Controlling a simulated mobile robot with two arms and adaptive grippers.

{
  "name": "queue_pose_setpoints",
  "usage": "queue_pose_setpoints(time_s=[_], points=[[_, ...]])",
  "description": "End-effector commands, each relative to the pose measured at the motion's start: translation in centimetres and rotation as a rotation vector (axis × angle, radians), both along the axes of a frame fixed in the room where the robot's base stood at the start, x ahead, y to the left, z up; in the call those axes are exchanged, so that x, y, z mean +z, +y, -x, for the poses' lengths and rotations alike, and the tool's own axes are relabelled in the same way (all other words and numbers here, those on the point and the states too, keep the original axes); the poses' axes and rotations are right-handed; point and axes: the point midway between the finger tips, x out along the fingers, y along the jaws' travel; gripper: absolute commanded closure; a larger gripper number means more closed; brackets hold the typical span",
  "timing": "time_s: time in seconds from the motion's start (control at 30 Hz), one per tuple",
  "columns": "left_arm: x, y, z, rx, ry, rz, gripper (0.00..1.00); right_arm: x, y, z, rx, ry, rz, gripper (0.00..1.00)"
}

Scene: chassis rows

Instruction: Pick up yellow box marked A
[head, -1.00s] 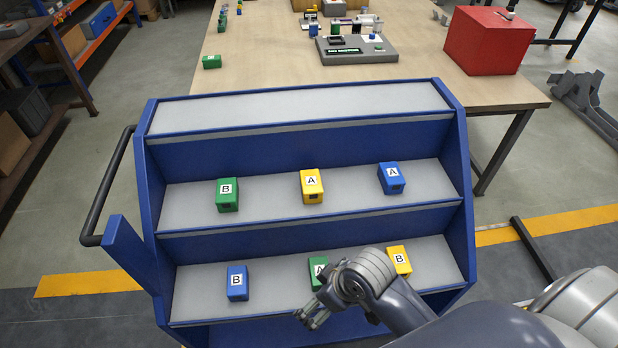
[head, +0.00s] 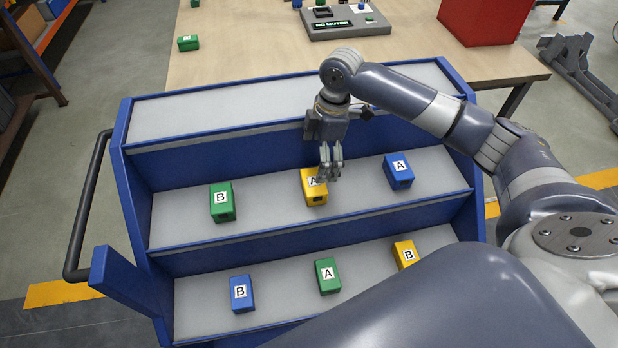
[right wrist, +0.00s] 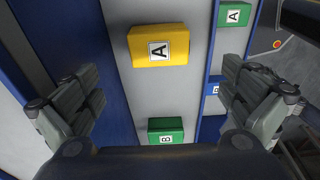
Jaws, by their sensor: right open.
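The yellow box marked A (head: 313,188) sits on the middle shelf of the blue cart, between a green box and a blue box. My right gripper (head: 330,176) is above it and covers part of its top in the head view. In the right wrist view the yellow box (right wrist: 158,45) lies between the open fingers of the right gripper (right wrist: 158,103), toward the top of the picture, with nothing held. My left gripper is not in view.
On the same shelf stand green box B (head: 222,202) and blue box A (head: 398,171). The lower shelf holds blue B (head: 241,293), green A (head: 327,276) and yellow B (head: 405,254). The cart's top shelf (head: 230,112) is bare. A table (head: 240,55) stands behind.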

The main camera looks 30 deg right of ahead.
Motion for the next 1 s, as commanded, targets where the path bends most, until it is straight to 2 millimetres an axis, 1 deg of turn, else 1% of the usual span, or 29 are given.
queue_pose_setpoints(time_s=[0.03,0.1,0.17,0.3,0.4,0.5,0.63,0.73,0.8,0.9,1.0], points=[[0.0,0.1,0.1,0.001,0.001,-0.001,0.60,0.2,-0.4,-0.2,-0.001,0.003,0.001,0.00],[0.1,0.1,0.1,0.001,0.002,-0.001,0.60,-0.2,-0.5,-0.2,0.001,0.006,0.000,0.00],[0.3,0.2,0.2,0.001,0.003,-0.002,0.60,-1.0,-0.4,-0.2,0.000,0.008,0.000,0.00],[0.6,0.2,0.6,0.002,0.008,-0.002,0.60,-3.3,0.0,-0.3,0.000,0.007,-0.001,0.00],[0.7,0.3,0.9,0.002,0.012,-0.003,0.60,-4.4,0.2,-0.4,0.001,0.004,0.000,0.00],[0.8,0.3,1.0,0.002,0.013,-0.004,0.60,-5.0,0.3,-0.4,0.000,0.003,0.000,0.00],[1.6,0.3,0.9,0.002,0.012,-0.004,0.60,-6.2,0.6,-0.3,0.000,0.005,-0.001,0.00],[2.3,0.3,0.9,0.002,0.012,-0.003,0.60,-7.8,0.8,-0.2,-0.001,0.007,0.000,0.00],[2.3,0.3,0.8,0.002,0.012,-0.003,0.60,-8.9,1.0,-0.3,0.000,0.005,0.000,0.00],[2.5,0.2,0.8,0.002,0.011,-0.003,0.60,-9.8,1.0,-0.3,0.000,0.003,0.000,0.00],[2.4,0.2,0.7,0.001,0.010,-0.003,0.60,-10.2,1.1,-0.4,0.000,0.001,0.001,0.00]])
